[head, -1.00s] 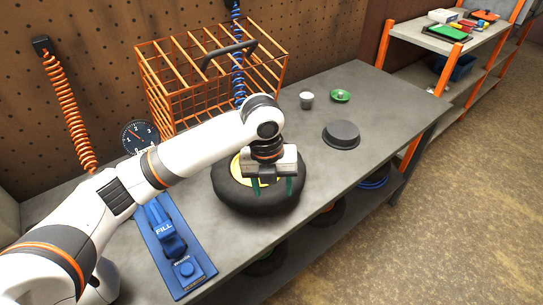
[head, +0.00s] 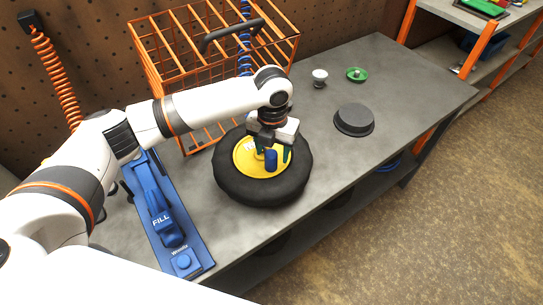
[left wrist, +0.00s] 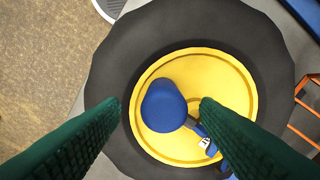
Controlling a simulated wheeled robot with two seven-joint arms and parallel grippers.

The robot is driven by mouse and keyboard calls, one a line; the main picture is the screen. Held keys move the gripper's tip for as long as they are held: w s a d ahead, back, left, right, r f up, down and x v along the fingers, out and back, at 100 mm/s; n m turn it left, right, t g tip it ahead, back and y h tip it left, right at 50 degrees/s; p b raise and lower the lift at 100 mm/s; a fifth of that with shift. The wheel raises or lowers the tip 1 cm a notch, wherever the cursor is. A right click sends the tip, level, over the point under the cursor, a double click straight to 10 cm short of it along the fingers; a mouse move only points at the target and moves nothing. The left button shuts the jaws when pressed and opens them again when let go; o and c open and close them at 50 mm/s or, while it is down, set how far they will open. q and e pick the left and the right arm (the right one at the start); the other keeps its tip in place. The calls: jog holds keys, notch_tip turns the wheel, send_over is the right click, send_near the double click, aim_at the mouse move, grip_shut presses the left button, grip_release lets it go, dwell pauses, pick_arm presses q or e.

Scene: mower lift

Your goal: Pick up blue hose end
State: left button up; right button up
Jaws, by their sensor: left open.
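The blue hose end (head: 271,160) looks like a short blue cylinder over the yellow hub (head: 246,157) of a black tire (head: 228,184) lying on the bench. In the left wrist view its rounded blue top (left wrist: 163,106) shows, with a blue piece and a small white tag beside it. My left gripper (head: 272,151) is open above the hub. Its green fingers stand on either side of the blue hose end in the left wrist view (left wrist: 161,104), with gaps to both. I cannot tell how far above it they are. My right gripper is not in view.
An orange wire basket (head: 185,80) stands behind the tire. A blue panel marked FILL (head: 190,236) lies to its left. The bench's right front is clear.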

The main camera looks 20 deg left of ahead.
aim_at(271, 153)
pick_arm(q)
jog(key=shift+s+a+f+p, duration=0.1)
jog(key=shift+f+p, duration=0.05)
jog(key=shift+f, duration=0.45)
jog(key=shift+s+a+f+p, duration=0.1)
jog(key=shift+f+p, duration=0.05)
jog(key=shift+f, duration=0.8)
jog(key=shift+w+f, duration=0.1)
jog(key=shift+f, duration=0.05)
jog(key=c, duration=0.9)
jog(key=shift+c, duration=1.3)
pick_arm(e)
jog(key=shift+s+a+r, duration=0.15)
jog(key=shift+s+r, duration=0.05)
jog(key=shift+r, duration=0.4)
